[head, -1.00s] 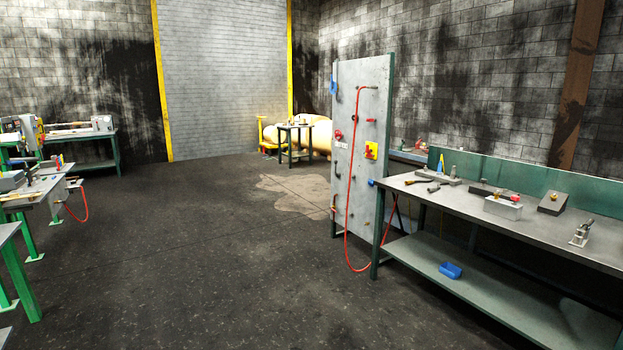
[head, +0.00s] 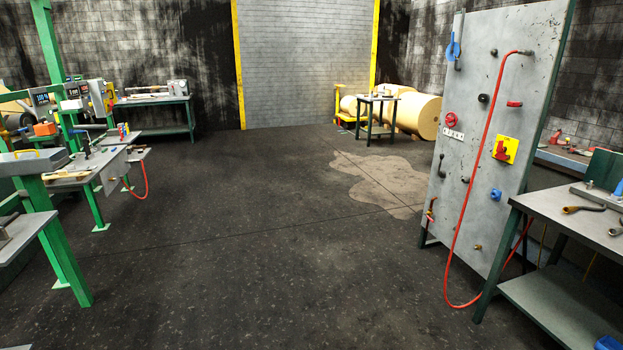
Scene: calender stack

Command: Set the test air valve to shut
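A tall grey panel (head: 478,140) stands at the right in the head view. It carries several fittings: a red round handwheel (head: 451,120), a red handle on a yellow plate (head: 504,150), a blue fitting (head: 496,194), a short red handle (head: 514,104) and a small red-handled fitting (head: 431,210) low on its left edge. A red hose (head: 468,222) runs from the panel's top down to near the floor. I cannot tell which fitting is the test air valve, or its setting. Neither of my grippers is in view.
A grey workbench (head: 573,236) with tools stands right of the panel. Green-framed benches (head: 52,232) line the left side. A small table (head: 378,101) and large tan rolls (head: 417,115) stand at the back. The dark floor (head: 250,240) in the middle is clear.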

